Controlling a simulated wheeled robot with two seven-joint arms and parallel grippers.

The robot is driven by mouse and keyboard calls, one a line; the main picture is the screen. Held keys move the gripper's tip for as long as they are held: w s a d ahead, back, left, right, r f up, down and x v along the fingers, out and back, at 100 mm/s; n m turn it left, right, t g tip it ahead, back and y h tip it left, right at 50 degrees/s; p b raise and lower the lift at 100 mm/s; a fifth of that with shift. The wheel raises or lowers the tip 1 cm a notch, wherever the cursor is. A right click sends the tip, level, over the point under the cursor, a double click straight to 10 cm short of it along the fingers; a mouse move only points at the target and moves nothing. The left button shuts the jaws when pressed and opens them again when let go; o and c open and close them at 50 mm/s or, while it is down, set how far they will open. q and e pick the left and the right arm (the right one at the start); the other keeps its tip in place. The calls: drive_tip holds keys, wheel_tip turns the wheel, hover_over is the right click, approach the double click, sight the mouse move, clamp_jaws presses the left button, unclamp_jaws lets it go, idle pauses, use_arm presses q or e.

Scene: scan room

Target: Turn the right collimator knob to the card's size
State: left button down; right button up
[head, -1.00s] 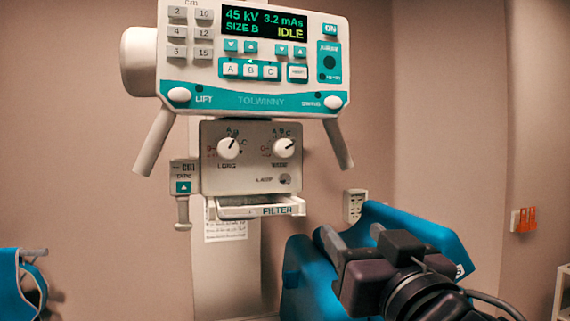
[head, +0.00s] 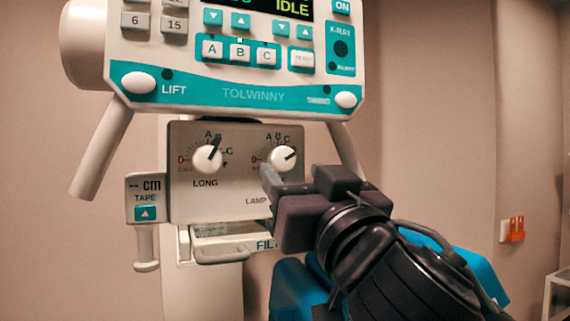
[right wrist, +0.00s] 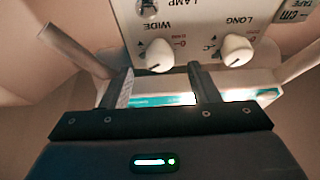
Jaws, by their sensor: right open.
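The right collimator knob (head: 283,158), labelled WIDE, is white, and its dark pointer aims up and right, toward the C side of its scale. The left knob (head: 208,158), labelled LONG, points up toward B. Both sit on the grey collimator panel (head: 240,187). My right gripper (head: 288,186) is open just in front of and below the right knob, apart from it as far as I can tell. In the right wrist view the right knob (right wrist: 157,55) appears between and beyond the two open fingers (right wrist: 161,72). I cannot make out a size card. My left gripper is out of view.
The control console (head: 230,85) with A, B, C buttons hangs above, its IDLE display partly cut off. Handle bars (head: 103,148) slope down beside the panel. A TAPE unit (head: 146,198) is at its left and a filter tray (head: 222,252) below.

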sight(285, 163)
drive_tip(key=x, duration=0.3)
drive_tip(key=shift+w+a, duration=0.1)
drive_tip(key=shift+w, duration=0.2)
drive_tip(key=shift+w+a+r, duration=0.1)
drive_tip(key=shift+w, duration=0.15)
drive_tip(key=c, duration=1)
use_arm(q)
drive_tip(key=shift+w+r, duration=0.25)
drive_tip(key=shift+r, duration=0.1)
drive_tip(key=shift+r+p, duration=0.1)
drive_tip(key=shift+p, duration=0.25)
